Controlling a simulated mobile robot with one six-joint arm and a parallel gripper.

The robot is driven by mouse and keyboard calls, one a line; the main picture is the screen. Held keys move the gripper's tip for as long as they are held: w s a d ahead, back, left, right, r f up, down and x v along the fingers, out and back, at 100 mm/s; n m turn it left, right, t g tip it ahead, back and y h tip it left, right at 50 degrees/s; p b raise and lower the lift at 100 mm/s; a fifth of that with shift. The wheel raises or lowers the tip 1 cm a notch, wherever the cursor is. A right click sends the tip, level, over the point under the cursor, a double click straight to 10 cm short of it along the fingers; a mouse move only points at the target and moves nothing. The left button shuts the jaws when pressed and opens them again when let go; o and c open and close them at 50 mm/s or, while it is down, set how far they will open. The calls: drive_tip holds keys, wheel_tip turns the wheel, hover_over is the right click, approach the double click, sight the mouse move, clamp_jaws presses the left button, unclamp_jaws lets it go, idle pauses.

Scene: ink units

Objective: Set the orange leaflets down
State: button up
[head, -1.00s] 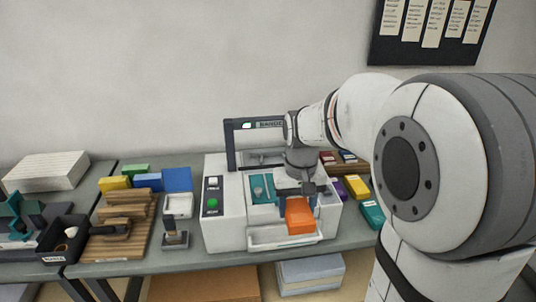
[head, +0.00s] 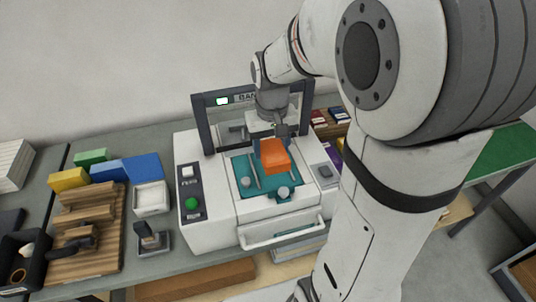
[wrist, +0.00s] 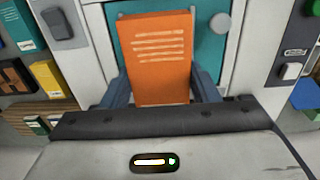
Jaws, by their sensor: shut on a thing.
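The orange leaflets (head: 274,156) are a small block held in my gripper (head: 270,143), above the teal bed (head: 251,186) of a white banding machine (head: 205,222). In the wrist view the orange leaflets (wrist: 158,58) show pale printed lines on top, with a blue-grey finger of my gripper (wrist: 158,88) on each side. My gripper is shut on them. The leaflets look raised over the bed, but I cannot tell the exact gap. The bed has grey round knobs and thin guide rails.
A dark frame with a lit display (head: 222,101) stands at the machine's back. A white tray (head: 283,232) projects from its front. Left are a green button (head: 191,204), a stamp (head: 151,238), a white box (head: 151,197) and a wooden rack (head: 85,227). Coloured packs (head: 330,118) lie behind right.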

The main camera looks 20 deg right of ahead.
sight(275, 144)
drive_tip(key=shift+f, duration=2.7)
drive_tip(key=o, duration=0.6)
drive_tip(key=shift+f, duration=0.1)
drive_tip(key=shift+c, duration=0.2)
drive_tip(key=o, duration=0.5)
drive_tip(key=r, duration=0.5)
drive_tip(key=d+r, duration=0.1)
drive_tip(key=r, duration=0.2)
drive_tip(key=shift+w+r, duration=0.2)
drive_tip(key=shift+w, duration=0.2)
drive_tip(key=a+r, duration=0.1)
drive_tip(key=s+a+r, duration=0.1)
drive_tip(key=r, duration=0.1)
drive_tip(key=shift+w+d+r, duration=0.1)
drive_tip(key=shift+d+r, duration=0.4)
drive_tip(key=shift+d, duration=0.2)
drive_tip(key=shift+t, duration=0.7)
drive_tip(key=s, duration=0.5)
drive_tip(key=shift+s+a+r, duration=0.25)
drive_tip(key=shift+s+r, duration=0.05)
drive_tip(key=shift+r, duration=0.1)
drive_tip(key=s, duration=0.2)
drive_tip(key=s+f+t, duration=0.1)
drive_tip(key=s, duration=0.2)
drive_tip(key=s+f+t, duration=0.1)
drive_tip(key=s, duration=0.1)
drive_tip(key=shift+s+a, duration=0.2)
drive_tip(key=shift+c, duration=0.6)
